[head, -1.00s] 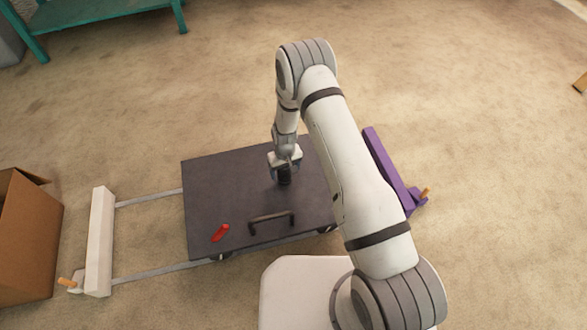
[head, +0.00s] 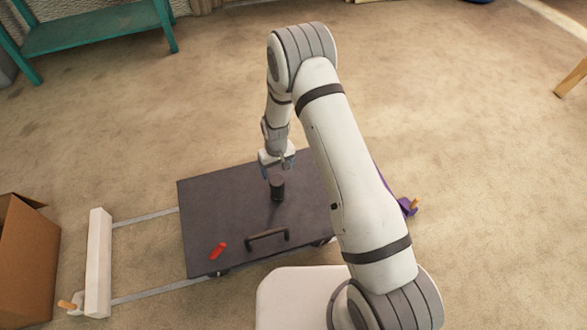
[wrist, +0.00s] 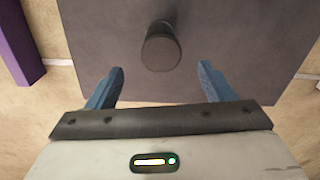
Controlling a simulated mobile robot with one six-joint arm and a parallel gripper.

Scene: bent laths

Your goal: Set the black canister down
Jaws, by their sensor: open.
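The black canister (head: 277,187) stands upright on the dark board (head: 215,205), near its middle. In the wrist view the canister (wrist: 160,50) shows just beyond the fingertips, centred between them and apart from both. My gripper (head: 276,168) is above and just behind the canister in the head view. Its blue fingers are spread wide and empty, as the gripper (wrist: 160,72) shows in the wrist view.
A red cylinder (head: 218,252) and a dark handle (head: 267,237) are on the board's near part. A white bar (head: 98,262) on rails lies left, a purple bar (head: 405,204) right. A cardboard box (head: 25,250) stands far left, a teal bench (head: 95,32) at the back.

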